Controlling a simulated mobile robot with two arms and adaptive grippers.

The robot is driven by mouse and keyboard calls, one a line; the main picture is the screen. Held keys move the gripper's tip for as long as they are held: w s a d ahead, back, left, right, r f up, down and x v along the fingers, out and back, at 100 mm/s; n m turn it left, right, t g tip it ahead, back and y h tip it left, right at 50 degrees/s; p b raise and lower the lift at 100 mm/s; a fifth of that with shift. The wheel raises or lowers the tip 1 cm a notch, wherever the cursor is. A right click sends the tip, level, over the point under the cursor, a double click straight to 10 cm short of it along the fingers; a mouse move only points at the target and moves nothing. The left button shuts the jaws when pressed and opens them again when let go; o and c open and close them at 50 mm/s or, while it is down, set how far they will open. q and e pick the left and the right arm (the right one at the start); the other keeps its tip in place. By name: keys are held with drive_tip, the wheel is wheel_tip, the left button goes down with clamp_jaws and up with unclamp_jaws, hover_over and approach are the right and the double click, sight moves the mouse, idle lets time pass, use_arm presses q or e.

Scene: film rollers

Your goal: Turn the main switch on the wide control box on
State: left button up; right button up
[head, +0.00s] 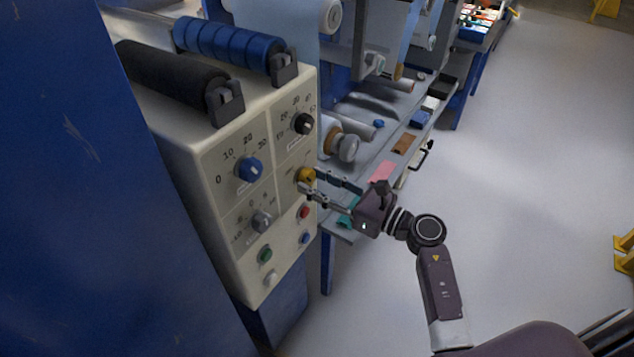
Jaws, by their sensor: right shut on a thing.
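The wide control box (205,150) is cream-coloured and stands at the left, its front panel facing right. A yellow switch knob (303,174) sits on the panel's right half, partly hidden by my gripper. My right gripper (311,184) reaches in from the right with its fingers around the yellow knob and is shut on it. The panel also carries a blue dial (249,169), a black dial (302,123), a grey dial (262,220), and green (265,254), red (304,212), blue and white buttons. My left gripper is not in view.
A black roller (170,72) and a blue roller (228,47) lie on top of the box. A large blue panel (80,190) fills the left. A grey workbench (385,150) with rollers and small items stands behind. The floor (530,170) at the right is clear.

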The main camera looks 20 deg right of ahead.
drive_tip(key=shift+m, duration=0.3)
drive_tip(key=m+p, duration=0.2)
drive_tip(key=shift+r+m, duration=0.1)
drive_tip(key=shift+m, duration=0.3)
drive_tip(key=m+p, duration=0.2)
drive_tip(key=m, duration=0.1)
drive_tip(key=shift+m, duration=0.3)
drive_tip(key=m+p, duration=0.2)
drive_tip(key=m, duration=0.1)
drive_tip(key=shift+m+p, duration=0.65)
drive_tip(key=shift+m, duration=1.45)
drive_tip(key=o, duration=1.2)
drive_tip(key=shift+c, duration=0.2)
